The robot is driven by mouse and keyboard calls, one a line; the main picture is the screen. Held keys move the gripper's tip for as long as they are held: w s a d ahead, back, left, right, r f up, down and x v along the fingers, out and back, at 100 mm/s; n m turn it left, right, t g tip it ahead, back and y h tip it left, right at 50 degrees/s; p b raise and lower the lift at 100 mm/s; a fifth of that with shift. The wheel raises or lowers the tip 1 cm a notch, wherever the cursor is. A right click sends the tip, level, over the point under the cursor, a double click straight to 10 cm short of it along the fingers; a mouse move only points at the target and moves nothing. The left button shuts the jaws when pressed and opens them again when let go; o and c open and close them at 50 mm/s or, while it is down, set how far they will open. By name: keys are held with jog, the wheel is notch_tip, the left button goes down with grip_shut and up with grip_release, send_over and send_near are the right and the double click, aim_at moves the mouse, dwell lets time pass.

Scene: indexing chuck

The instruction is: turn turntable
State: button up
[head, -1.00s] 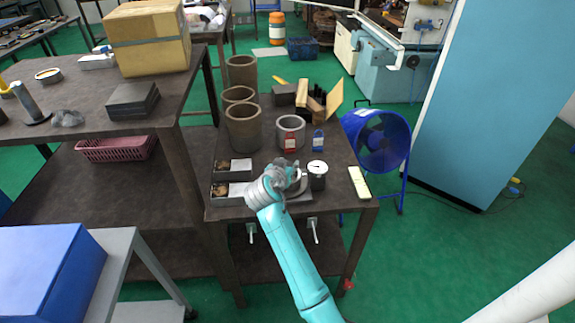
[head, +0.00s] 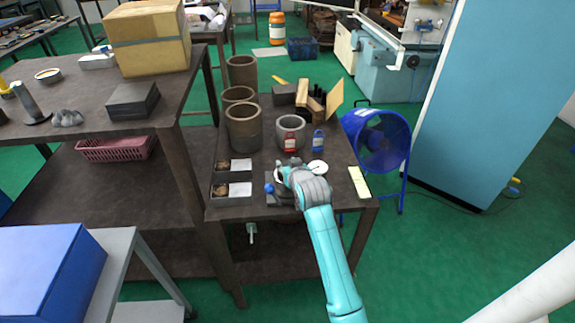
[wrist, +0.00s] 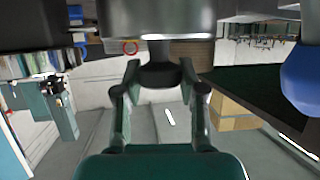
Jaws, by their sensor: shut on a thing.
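The turntable is a small grey fixture (head: 272,199) near the front edge of the dark workbench in the head view. A blue knob (head: 269,188) shows on its left side. My gripper (head: 284,174) is at the fixture and hides much of it, with my arm coming from the lower right. In the wrist view my gripper's two fingers (wrist: 160,88) close around a dark part (wrist: 160,75) below a wide grey metal cylinder (wrist: 155,22). I cannot tell exactly which piece of the turntable is gripped.
A white-topped dial (head: 317,166) stands just behind my wrist. Two small bins (head: 232,190) with white cards are left of the turntable. Brown cylinders (head: 243,128), a grey ring (head: 291,130), red and blue padlocks (head: 318,141) stand behind. A pale block (head: 358,182) lies right.

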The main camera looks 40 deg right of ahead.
jog(key=shift+n+t+y, duration=0.5)
jog(key=shift+n+y, duration=2)
jog(key=shift+y, duration=0.7)
jog(key=o, duration=1.2)
jog(key=shift+c, duration=0.2)
jog(key=v, duration=1.2)
jog(key=shift+a, duration=0.1)
